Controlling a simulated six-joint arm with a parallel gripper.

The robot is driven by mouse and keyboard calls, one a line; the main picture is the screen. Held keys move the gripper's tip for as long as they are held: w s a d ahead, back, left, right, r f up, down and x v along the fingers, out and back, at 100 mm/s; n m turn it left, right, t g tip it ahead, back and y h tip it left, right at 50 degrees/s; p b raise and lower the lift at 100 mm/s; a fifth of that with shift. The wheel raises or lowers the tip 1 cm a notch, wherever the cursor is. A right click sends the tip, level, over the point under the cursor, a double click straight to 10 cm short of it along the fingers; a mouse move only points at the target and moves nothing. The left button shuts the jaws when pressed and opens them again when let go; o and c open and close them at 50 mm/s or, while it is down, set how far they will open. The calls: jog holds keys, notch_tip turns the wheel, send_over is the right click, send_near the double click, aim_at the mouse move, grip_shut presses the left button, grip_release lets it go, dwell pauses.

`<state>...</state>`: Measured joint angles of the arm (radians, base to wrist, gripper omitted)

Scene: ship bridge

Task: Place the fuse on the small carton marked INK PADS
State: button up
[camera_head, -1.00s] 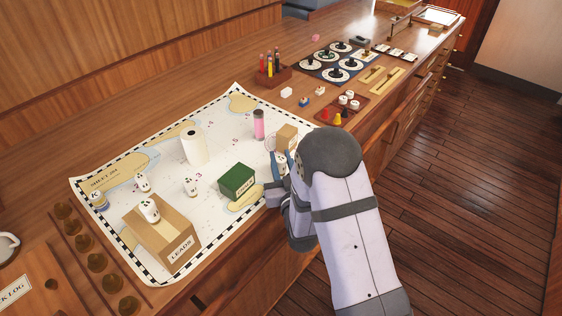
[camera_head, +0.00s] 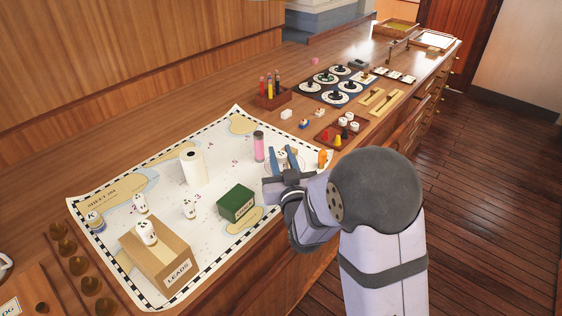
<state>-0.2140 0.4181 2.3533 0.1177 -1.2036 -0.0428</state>
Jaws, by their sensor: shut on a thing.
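My gripper (camera_head: 281,165) is over the right end of the chart, its blue fingers shut on a small white piece with dark spots (camera_head: 283,155), which looks like the fuse. The fingers cover part of this piece. A small tan carton (camera_head: 293,158) shows only in part behind the fingers. Its marking cannot be read, and I cannot tell whether the held piece touches it.
Similar white spotted pieces stand on the chart (camera_head: 110,250) and on the LEADS carton (camera_head: 165,262). A green box (camera_head: 236,204), a white roll (camera_head: 193,167), a pink-and-black cylinder (camera_head: 258,147) and an orange object (camera_head: 322,158) stand nearby.

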jog(key=w+d+r+m+h+b, duration=0.1)
jog(key=w+d+r+h+b, duration=0.15)
jog(key=d, duration=0.45)
jog(key=w+a+r+n+y, duration=0.2)
jog(key=w+a+r+y, duration=0.15)
jog(key=w+r, duration=0.45)
jog(key=shift+y, duration=0.3)
jog(key=shift+w+a+f+p, duration=0.15)
jog(key=shift+f+p, duration=0.4)
jog(key=shift+f, duration=1.55)
jog(key=shift+w+a+f+p, duration=0.1)
jog(key=shift+f+p, duration=0.4)
jog(key=shift+f, duration=1.6)
jog(key=shift+w+a+f+p, duration=0.15)
jog(key=shift+f+p, duration=0.4)
jog(key=shift+f, duration=1.55)
jog(key=shift+d+f, duration=0.1)
jog(key=shift+f, duration=0.1)
jog(key=o, duration=1)
